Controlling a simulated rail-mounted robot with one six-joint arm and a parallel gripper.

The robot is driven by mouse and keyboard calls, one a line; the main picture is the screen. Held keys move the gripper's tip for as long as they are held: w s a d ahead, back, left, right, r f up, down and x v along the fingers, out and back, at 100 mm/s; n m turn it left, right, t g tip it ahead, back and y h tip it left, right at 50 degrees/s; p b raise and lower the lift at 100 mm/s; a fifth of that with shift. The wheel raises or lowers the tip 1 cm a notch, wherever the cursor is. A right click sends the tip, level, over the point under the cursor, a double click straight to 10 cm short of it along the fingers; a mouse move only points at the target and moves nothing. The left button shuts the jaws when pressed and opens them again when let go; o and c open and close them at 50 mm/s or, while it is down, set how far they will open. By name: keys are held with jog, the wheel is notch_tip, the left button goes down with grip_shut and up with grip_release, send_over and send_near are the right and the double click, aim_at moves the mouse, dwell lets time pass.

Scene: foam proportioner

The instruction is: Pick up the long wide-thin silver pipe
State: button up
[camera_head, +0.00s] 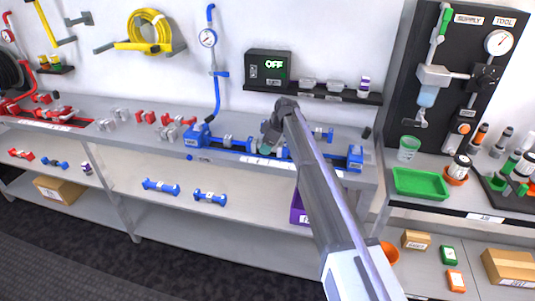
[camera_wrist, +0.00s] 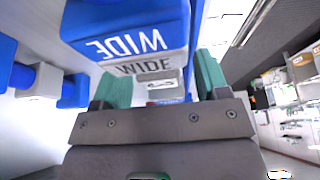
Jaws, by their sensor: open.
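My gripper (camera_head: 268,140) is over the middle of the upper bench, at the blue pipe row. In the wrist view its two green fingers (camera_wrist: 155,88) stand apart, open, with nothing clamped between them. A grey piece marked WIDE (camera_wrist: 145,67) shows beyond and between the fingers, next to a large blue block marked WIDE (camera_wrist: 130,30). I cannot tell whether this grey piece is the long wide-thin silver pipe. In the head view, small silver pieces (camera_head: 322,85) lie on the black wall shelf, and others (camera_head: 113,116) stand on the bench at left; their labels are too small to read.
Blue fittings (camera_head: 195,134) and (camera_head: 355,157) sit along the bench, with a gauge (camera_head: 207,38) above. A black OFF box (camera_head: 268,66) hangs behind. A green tray (camera_head: 420,183) and a cup (camera_head: 408,149) stand at right. Blue pipes (camera_head: 160,187) lie on the lower shelf.

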jog(key=shift+r, duration=0.1)
jog(key=c, duration=1.1)
